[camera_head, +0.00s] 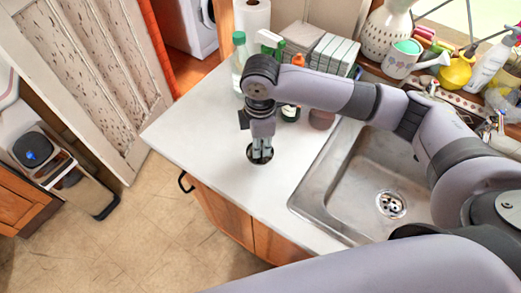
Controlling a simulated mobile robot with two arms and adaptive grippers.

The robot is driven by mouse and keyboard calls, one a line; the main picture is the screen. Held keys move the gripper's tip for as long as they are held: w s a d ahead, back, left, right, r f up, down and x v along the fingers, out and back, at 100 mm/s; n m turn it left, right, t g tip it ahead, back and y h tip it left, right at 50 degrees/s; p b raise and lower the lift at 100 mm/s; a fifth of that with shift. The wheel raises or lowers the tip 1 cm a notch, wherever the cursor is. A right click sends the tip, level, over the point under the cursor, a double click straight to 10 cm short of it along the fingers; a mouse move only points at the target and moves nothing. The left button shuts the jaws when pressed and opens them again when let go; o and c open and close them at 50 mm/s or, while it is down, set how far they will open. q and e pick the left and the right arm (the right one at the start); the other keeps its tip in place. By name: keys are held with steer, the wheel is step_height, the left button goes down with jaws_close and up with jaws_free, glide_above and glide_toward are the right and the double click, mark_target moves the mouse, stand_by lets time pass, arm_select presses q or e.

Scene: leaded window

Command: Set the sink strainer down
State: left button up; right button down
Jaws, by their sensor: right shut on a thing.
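My right gripper (262,152) points down over the white counter (215,130), left of the sink. It is shut on the sink strainer (251,154), a small dark round piece around the fingertips. The fingers hide much of the strainer. It is at or just above the counter top; I cannot tell whether it touches. My left gripper is not in the view.
The steel sink (350,190) with its drain (390,204) lies to the right. Bottles (240,62) and stacked sponges or cloths (333,53) stand at the back. The counter's left part is clear up to its edge.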

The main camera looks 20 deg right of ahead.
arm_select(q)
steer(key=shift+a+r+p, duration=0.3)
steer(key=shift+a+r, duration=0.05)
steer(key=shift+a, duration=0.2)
arm_select(e)
steer(key=shift+f, duration=2.1)
steer(key=shift+f, duration=0.1)
steer(key=c, duration=1.5)
jaws_free()
step_height(320, 180, up, 12)
steer(key=shift+r+b, duration=0.15)
steer(key=shift+b, duration=1.1)
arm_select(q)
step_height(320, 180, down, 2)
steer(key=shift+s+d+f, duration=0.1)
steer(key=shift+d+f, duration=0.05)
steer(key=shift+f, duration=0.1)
